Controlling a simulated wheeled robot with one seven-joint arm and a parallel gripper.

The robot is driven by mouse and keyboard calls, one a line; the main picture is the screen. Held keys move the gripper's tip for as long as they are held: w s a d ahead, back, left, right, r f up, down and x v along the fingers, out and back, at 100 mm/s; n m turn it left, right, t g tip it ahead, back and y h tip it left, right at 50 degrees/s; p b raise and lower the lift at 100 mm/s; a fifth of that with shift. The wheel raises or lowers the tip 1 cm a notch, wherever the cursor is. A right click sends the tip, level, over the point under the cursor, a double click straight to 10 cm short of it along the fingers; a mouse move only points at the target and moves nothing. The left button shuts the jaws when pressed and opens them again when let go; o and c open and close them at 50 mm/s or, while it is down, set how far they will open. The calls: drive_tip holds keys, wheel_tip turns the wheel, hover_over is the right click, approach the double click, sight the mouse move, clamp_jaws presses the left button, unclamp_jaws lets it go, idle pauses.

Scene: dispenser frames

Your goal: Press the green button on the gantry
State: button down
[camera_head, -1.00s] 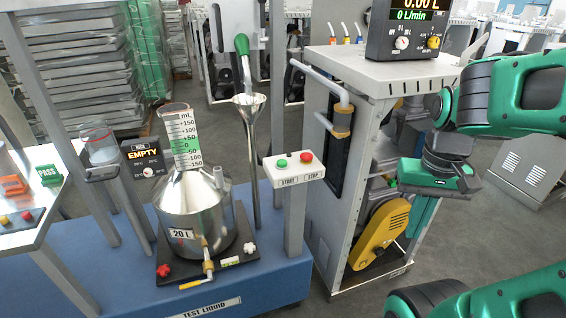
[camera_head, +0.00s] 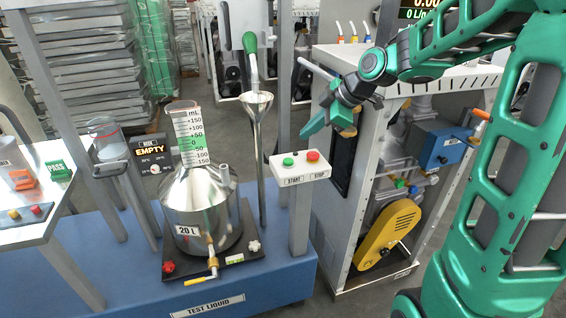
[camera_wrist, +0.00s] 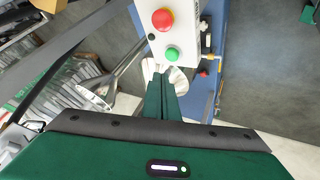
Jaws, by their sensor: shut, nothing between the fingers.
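The green button (camera_head: 288,161) sits on the left of a white control box (camera_head: 300,172) on a grey post, above the label START. A red button (camera_head: 312,155) is beside it, above STOP. My gripper (camera_head: 308,134) is above and slightly right of the box, apart from it, with its fingers closed together and empty. In the wrist view the shut fingers (camera_wrist: 162,80) point up toward the green button (camera_wrist: 171,54), which is just beyond the tips. The red button (camera_wrist: 162,19) is farther up in that view.
A steel funnel (camera_head: 256,100) on a thin pipe stands left of the box. A steel 20 L vessel (camera_head: 190,200) stands on the blue base (camera_head: 255,285). A grey cabinet (camera_head: 330,225) with a yellow belt guard (camera_head: 388,238) is close on the right.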

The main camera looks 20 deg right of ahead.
sight(292, 162)
drive_tip(key=w+a+n, duration=0.1)
drive_tip(key=w+a+r+n+y, duration=0.1)
drive_tip(key=w+a+n, duration=0.1)
drive_tip(key=shift+w+a+r+y, duration=0.2)
drive_tip(key=shift+w+r+y, duration=0.05)
drive_tip(key=shift+w+y, duration=0.05)
drive_tip(key=shift+f, duration=0.15)
drive_tip(key=shift+f, duration=4.3)
drive_tip(key=shift+f, duration=0.1)
drive_tip(key=shift+f, duration=0.3)
drive_tip(key=shift+s+f, duration=0.1)
drive_tip(key=shift+f, duration=0.35)
drive_tip(key=shift+r, duration=0.9)
